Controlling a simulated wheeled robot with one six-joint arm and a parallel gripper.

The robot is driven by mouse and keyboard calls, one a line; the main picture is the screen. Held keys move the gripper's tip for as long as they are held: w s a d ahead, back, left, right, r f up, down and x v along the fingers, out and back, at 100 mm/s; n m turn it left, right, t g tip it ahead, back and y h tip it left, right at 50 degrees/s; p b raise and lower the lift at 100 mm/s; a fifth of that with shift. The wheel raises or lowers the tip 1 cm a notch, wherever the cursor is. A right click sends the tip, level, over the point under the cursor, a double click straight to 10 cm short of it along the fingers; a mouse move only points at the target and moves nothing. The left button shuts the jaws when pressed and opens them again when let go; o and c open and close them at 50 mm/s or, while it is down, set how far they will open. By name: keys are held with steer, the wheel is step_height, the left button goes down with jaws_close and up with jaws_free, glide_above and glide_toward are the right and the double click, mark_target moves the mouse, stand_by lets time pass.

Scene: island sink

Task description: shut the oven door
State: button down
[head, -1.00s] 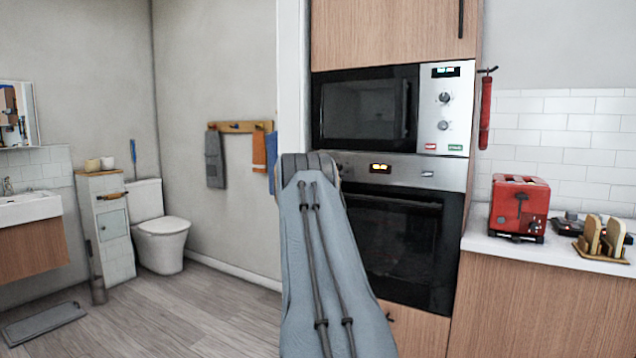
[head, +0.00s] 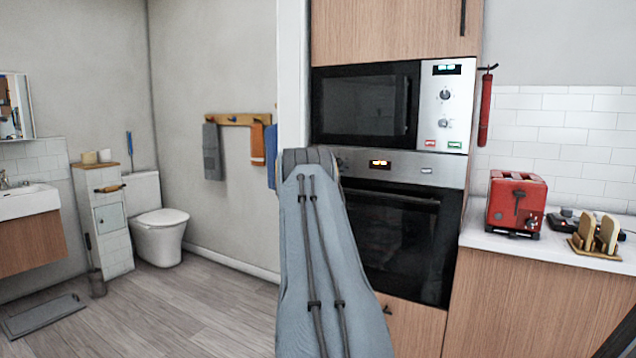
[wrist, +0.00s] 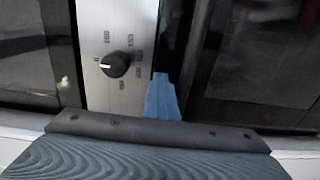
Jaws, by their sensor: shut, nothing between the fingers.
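The black oven door (head: 405,255) is upright under the silver control panel (head: 440,170) and looks flush with the cabinet; I see no clear gap. Its dark handle (head: 400,199) runs along the top. My arm covers the door's left part and hides my gripper in the head view. In the wrist view the picture is turned: the control panel (wrist: 112,30) with its knob is left of centre and the dark oven door (wrist: 265,75) is at the right. My gripper (wrist: 162,84) is shut and empty, its blue tip at the panel's edge by the door. I cannot tell whether it touches.
A microwave (head: 365,105) sits above the oven. A counter (head: 530,246) at the right holds a red toaster (head: 517,203) and a wooden rack (head: 597,235). A bathroom area with a toilet (head: 160,230) is at the left, with open wooden floor (head: 190,310) before it.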

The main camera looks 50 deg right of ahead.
steer(key=s+a+p, duration=0.2)
steer(key=a, duration=1.2)
steer(key=w+a+f+n+t+y, duration=0.1)
steer(key=w+a+t+y, duration=0.2)
steer(key=w+a, duration=0.5)
steer(key=w+a+f+n+t+y, duration=0.1)
steer(key=w+a+f+t+y, duration=0.2)
steer(key=a, duration=0.8)
steer(key=s+a+f+t+y, duration=0.15)
steer(key=a+y, duration=0.25)
steer(key=a, duration=0.7)
steer(key=s+a+f+g+y, duration=0.1)
steer(key=a+f+y, duration=0.2)
steer(key=a, duration=0.9)
steer(key=s+a+f+m+g+y, duration=0.1)
steer(key=s+a+f+g+y, duration=0.3)
steer(key=s+a, duration=1.1)
steer(key=s+a+f+m+g, duration=0.1)
steer(key=s+a, duration=0.3)
steer(key=s, duration=0.6)
steer(key=s+a+f+m+g, duration=0.1)
steer(key=s+a+f+g, duration=0.2)
steer(key=s, duration=0.7)
steer(key=shift+a+f+m+g+p, duration=0.3)
steer(key=shift+a+g+p, duration=0.15)
steer(key=shift+a, duration=0.55)
